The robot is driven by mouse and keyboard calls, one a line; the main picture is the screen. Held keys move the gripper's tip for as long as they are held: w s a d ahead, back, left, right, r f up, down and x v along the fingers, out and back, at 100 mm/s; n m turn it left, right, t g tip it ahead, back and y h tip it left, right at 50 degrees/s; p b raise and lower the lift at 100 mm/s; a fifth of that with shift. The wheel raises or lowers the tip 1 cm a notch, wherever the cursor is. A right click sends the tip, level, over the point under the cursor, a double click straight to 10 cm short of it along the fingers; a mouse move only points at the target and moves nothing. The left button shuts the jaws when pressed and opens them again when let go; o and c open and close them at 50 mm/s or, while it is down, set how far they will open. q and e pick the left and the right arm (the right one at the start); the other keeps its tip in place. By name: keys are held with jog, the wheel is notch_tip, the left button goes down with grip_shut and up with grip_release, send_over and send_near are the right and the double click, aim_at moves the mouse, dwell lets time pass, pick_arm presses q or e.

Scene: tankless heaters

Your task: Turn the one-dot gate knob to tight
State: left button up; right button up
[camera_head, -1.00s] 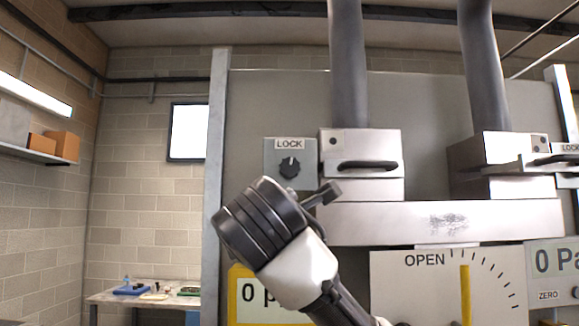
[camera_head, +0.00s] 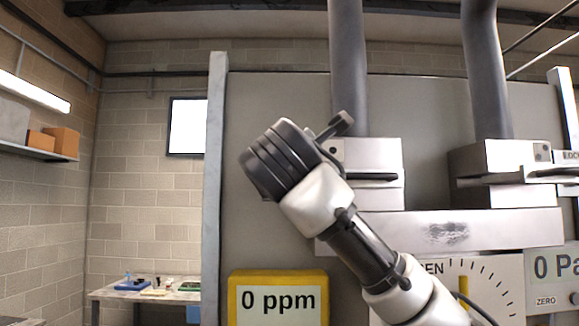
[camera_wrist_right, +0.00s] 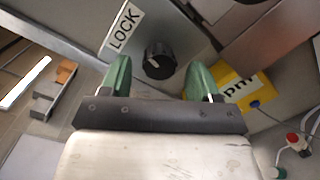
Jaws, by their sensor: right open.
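The black LOCK knob (camera_wrist_right: 160,61) shows in the right wrist view on a grey plate, beside its white LOCK label (camera_wrist_right: 124,28). A pale pointer mark is on its face. My right gripper (camera_wrist_right: 159,66) is open, with its green fingers on either side of the knob in the picture. I cannot tell whether they touch it. In the head view my right wrist (camera_head: 285,160) hides the knob, its label and the gripper's fingers. The left gate box (camera_head: 375,153) with its dark handle (camera_head: 374,178) is partly behind my wrist. My left gripper is not in view.
A yellow ppm meter (camera_head: 278,277) sits below my right wrist. A second gate box (camera_head: 490,158) with two dots stands to the right. A dial panel (camera_head: 490,280) is at the lower right. A bench (camera_head: 105,295) is at the back left.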

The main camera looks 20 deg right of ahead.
jog(key=shift+w+d, duration=0.25)
jog(key=shift+w, duration=0.45)
jog(key=c, duration=0.9)
